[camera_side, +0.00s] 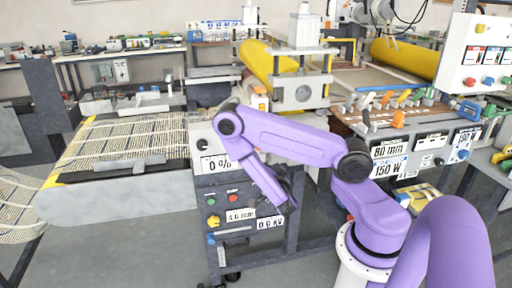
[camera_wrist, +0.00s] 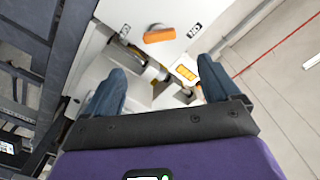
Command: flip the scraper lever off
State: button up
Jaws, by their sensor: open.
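An orange lever handle (camera_wrist: 160,35) shows at the top of the wrist view on a white panel. An "ON" label (camera_wrist: 195,29) is just to its right, and a second small label (camera_wrist: 126,31), hard to read, is to its left. The handle lies nearly level, its right end nearer "ON". I cannot read a name that confirms it as the scraper lever. My gripper (camera_wrist: 162,72) is open, its two blue-grey fingers apart with nothing held between them; the handle is beyond the fingertips. In the side view my gripper (camera_side: 286,190) hangs low before the machine's dark frame, partly hidden.
A control box with a "0 %" display (camera_side: 217,163) and coloured buttons stands left of my gripper. A conveyor with mesh (camera_side: 125,135) is at the left. A bench with several orange and blue levers and a "150 W" display (camera_side: 388,168) is at the right. Grey floor is open in front.

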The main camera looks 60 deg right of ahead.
jog(key=x, duration=1.2)
jog(key=c, duration=1.1)
